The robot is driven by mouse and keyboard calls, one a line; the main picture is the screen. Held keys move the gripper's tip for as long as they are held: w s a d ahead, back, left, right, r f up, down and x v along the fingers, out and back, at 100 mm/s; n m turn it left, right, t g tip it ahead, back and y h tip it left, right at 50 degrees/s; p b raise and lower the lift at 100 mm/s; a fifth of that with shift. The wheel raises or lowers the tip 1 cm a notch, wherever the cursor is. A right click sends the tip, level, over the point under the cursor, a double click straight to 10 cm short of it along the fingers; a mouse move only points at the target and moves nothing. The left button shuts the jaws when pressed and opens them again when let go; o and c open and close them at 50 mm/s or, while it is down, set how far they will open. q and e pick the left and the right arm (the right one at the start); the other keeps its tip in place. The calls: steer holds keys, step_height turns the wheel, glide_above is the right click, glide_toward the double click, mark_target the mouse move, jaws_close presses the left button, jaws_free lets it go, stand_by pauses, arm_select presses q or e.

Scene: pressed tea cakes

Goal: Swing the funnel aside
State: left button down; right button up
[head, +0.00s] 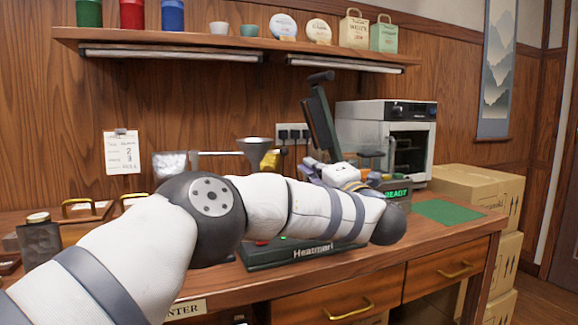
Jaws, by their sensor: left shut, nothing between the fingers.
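The grey metal funnel (255,149) shows left of the press, its wide mouth up, at the end of a thin horizontal bar (220,153). My left arm crosses the front of the bench. My left gripper (311,166) is behind its forearm, to the right of the funnel and apart from it. It is shut and appears empty. The dark green press marked "Heatmari" (300,253) has its lever (321,110) raised. My arm hides much of the press and whatever lies below the funnel. My right gripper is out of view.
A white oven (385,135) stands behind, at the right. A green mat (447,212) lies at the bench's right end, beside stacked cartons (480,190). A dark jar (39,240) stands at the left. A shelf (240,45) with canisters hangs above.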

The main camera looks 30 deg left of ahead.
arm_select(q)
steer(key=d, duration=0.1)
steer(key=d+f, duration=0.1)
steer(key=d, duration=0.1)
steer(key=d+f+b, duration=0.1)
steer(key=d, duration=0.1)
steer(key=shift+w+d+f, duration=0.1)
steer(key=shift+w+d, duration=0.05)
steer(key=shift+w, duration=0.1)
steer(key=shift+d, duration=0.2)
